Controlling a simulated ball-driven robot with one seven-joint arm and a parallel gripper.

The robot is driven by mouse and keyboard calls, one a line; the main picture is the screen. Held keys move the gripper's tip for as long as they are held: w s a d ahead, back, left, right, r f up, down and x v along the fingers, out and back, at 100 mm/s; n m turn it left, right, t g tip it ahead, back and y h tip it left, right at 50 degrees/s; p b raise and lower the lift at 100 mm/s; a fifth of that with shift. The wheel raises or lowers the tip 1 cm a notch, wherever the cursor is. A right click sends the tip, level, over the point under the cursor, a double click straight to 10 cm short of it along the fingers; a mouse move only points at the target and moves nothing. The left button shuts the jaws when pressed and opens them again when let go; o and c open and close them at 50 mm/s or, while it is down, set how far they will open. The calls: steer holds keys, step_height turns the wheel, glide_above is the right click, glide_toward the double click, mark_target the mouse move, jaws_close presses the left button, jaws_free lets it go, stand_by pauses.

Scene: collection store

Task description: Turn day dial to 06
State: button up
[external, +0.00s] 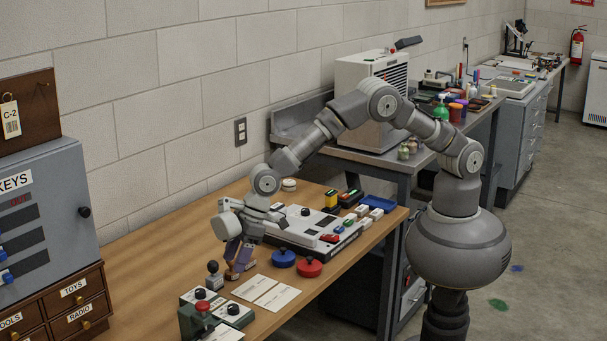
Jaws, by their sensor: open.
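My gripper (238,262) points down over the front part of the wooden table, with the arm reaching in from the right. Blue-purple and brown parts show at its lower end, close to the tabletop; I cannot tell fingers from a held or touched object there. It is open. No dial marked as the day dial can be made out, and no number 06 is readable. A green box (187,322) with dark round knobs and a red button stands at the front. A white panel device (300,232) with a dark knob lies behind the gripper.
A small dark-knobbed stamp (213,276) stands left of the gripper. A grey key cabinet (60,200) stands at the left. The table's left-back area is bare.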

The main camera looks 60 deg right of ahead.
glide_toward(233, 306)
steer(key=shift+n+g, duration=0.3)
steer(key=shift+n, duration=0.1)
steer(key=b+x, duration=0.2)
steer(key=x, duration=0.6)
steer(key=shift+w+a+f+b, duration=0.1)
steer(key=shift+w+f+b, duration=0.1)
steer(key=shift+b, duration=0.2)
steer(key=c, duration=1)
steer(key=shift+c, duration=0.2)
